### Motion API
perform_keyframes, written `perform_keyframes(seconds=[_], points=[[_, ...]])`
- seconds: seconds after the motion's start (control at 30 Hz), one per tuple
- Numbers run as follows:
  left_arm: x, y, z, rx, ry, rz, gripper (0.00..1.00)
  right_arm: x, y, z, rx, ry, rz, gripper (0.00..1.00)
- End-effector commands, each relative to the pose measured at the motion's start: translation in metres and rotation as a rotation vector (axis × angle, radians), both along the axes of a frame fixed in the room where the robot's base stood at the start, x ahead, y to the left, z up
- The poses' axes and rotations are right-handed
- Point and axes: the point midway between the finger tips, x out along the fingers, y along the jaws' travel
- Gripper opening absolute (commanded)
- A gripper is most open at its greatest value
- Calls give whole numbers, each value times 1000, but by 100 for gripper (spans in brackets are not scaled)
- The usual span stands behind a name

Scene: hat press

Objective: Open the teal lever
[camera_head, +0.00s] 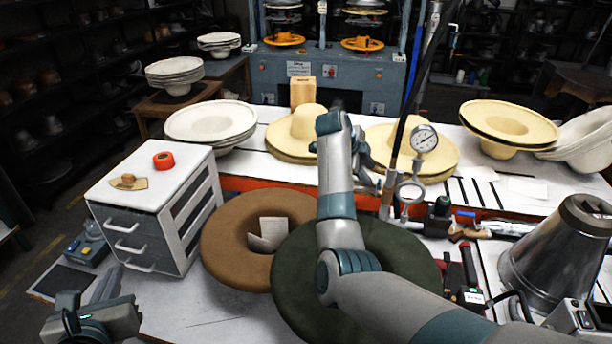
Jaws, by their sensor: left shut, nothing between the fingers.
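I cannot make out a clearly teal lever in the head view. A pressure gauge (424,139) stands on a metal pipe fitting right of centre, with a dark knob (441,206) beside its base; whether the knob is part of a lever I cannot tell. My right arm comes in from the lower right and bends up in the middle. My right gripper (368,180) is near the fitting, mostly hidden behind my arm, so its fingers are unclear. My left gripper (104,288) is at the lower left, shut and empty, in front of the drawer box and apart from the fitting.
A white drawer box (150,215) stands at the left with red tape (163,160) on top. Brown (225,235) and dark green (300,290) hat brims lie centrally. A metal cone (560,255) stands at the right. A red-handled tool (469,265) lies left of it.

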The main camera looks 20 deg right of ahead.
Motion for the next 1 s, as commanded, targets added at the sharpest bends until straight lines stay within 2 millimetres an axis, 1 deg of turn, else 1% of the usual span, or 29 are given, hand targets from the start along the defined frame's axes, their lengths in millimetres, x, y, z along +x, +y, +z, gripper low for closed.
perform_keyframes(seconds=[0.03, 0.2, 0.33, 0.5, 0.7, 1.0], points=[[0, 0, 6, 0, 0, 0, 0, 1, -6, -4, -2, 4, -1, 33], [0, 0, 17, 0, 0, 0, 0, 7, -23, -26, -2, 5, 0, 33], [0, 0, 24, 0, 0, 0, 0, 11, -35, -44, 0, 4, 0, 33], [0, 0, 29, 0, 0, 0, 0, 16, -45, -60, 0, 3, -1, 33], [0, 0, 30, 0, 0, 0, 0, 18, -51, -68, 1, 1, 0, 33], [0, 0, 30, 0, 0, 0, 0, 18, -51, -69, 0, 0, 0, 33]])
